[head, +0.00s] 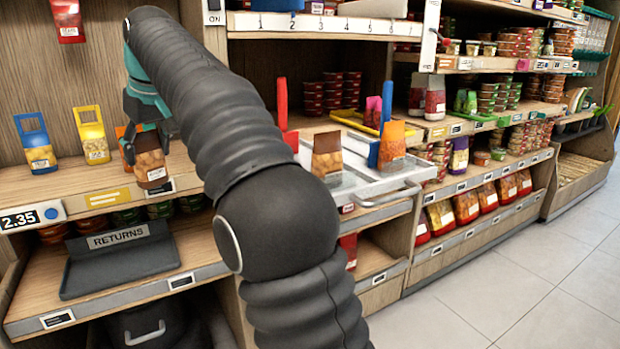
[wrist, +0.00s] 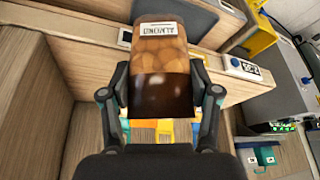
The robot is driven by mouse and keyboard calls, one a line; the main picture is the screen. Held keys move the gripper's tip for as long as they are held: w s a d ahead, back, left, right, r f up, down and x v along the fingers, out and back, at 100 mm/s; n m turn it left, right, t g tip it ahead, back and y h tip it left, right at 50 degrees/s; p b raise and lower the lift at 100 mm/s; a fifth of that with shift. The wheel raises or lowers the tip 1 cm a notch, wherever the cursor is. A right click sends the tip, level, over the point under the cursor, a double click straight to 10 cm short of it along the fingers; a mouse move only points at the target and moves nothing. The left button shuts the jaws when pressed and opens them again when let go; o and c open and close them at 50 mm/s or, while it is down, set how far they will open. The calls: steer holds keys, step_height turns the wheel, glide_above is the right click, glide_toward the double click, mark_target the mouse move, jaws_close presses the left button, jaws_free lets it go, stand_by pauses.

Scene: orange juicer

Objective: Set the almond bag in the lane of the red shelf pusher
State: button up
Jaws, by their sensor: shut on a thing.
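The almond bag (wrist: 160,52), brown with a clear window of nuts and a white label, is between the fingers of my gripper (wrist: 162,95) in the wrist view. My gripper (head: 136,140) is shut on it. In the head view the bag (head: 150,160) is upright at the left shelf's front edge; I cannot tell if it touches the shelf. The red shelf pusher (head: 282,104) stands upright at the left of a grey pull-out tray (head: 372,187), right of my arm. My arm partly hides the front of its lane.
Blue (head: 32,140) and yellow (head: 91,135) bags stand on the left shelf. On the tray are a brown-topped bag (head: 327,155), an orange bag (head: 392,143) and a blue pusher (head: 380,140). A dark returns tray (head: 120,262) lies below left. The floor at right is clear.

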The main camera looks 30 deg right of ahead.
steer(key=s+d+r+m, duration=0.2)
steer(key=s+d+r, duration=0.2)
steer(key=d+r, duration=0.4)
steer(key=s+d+r+m+h+p, duration=0.1)
steer(key=s+d+m+h+p, duration=0.15)
steer(key=d, duration=2.05)
steer(key=shift+t+y, duration=0.3)
steer(key=shift+y, duration=0.05)
steer(key=f+b, duration=0.1)
steer(key=f, duration=0.3)
steer(key=f+b, duration=0.1)
steer(key=f, duration=0.4)
steer(key=shift+w+a+f, duration=0.1)
steer(key=shift+w+a, duration=0.05)
steer(key=shift+a, duration=0.05)
steer(key=shift+f+b, duration=0.1)
steer(key=shift+b, duration=0.25)
steer(key=o, duration=1.2)
steer(key=p+v, duration=0.3)
steer(key=v, duration=0.9)
